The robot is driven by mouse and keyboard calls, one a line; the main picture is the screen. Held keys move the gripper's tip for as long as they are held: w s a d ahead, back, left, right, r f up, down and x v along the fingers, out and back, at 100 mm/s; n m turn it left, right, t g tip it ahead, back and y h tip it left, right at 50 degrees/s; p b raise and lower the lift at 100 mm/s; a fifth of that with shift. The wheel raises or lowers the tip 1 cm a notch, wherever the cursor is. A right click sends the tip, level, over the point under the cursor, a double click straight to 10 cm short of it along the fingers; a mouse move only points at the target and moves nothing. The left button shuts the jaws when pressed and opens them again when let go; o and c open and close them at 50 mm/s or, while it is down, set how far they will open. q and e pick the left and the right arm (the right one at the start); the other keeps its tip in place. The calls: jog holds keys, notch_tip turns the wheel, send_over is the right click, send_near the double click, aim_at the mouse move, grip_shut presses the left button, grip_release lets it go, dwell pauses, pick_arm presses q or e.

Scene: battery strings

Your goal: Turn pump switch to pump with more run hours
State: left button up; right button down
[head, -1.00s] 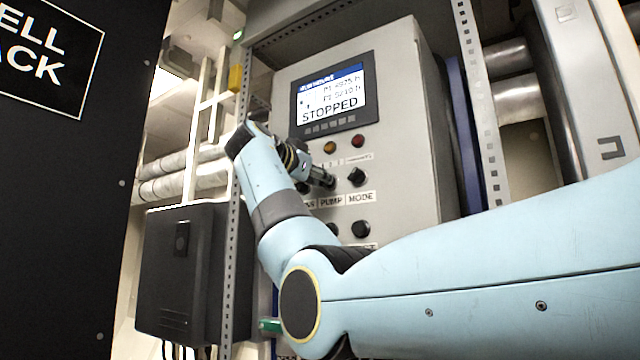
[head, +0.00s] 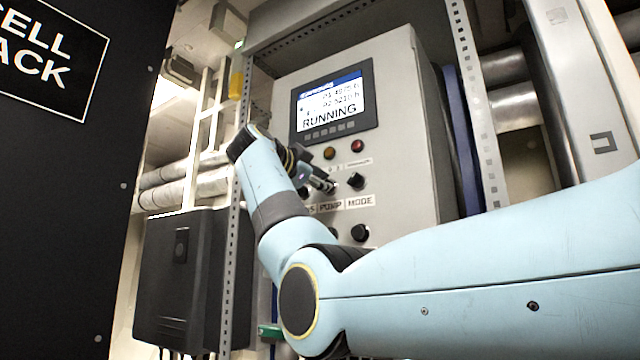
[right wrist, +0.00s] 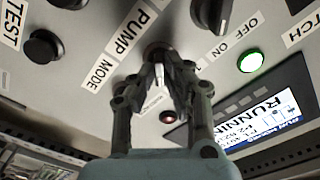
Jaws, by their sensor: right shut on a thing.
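A grey control panel (head: 405,120) carries a display (head: 330,100) that reads RUNNING. Two small lines above give pump hours; the lower looks like 5210, the upper is too blurred to be sure. My right gripper (head: 328,184) is at the pump switch, above the PUMP label (head: 330,206). In the right wrist view the right gripper's fingertips (right wrist: 160,72) are shut on the pump switch (right wrist: 157,49), next to the PUMP label (right wrist: 137,27). The fingers mostly hide the knob, so its pointing direction cannot be told. My left gripper is not in view.
The mode switch (head: 356,181) sits close on the right of the gripper. Another knob (head: 360,232) is below it. Amber (head: 329,153) and red (head: 358,146) lamps are above. A lit green lamp (right wrist: 250,61) shows in the wrist view. A perforated post (head: 478,110) stands right.

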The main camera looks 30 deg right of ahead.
jog(key=c, duration=1.4)
grip_release()
jog(key=v, duration=1.2)
jog(key=shift+s, duration=0.1)
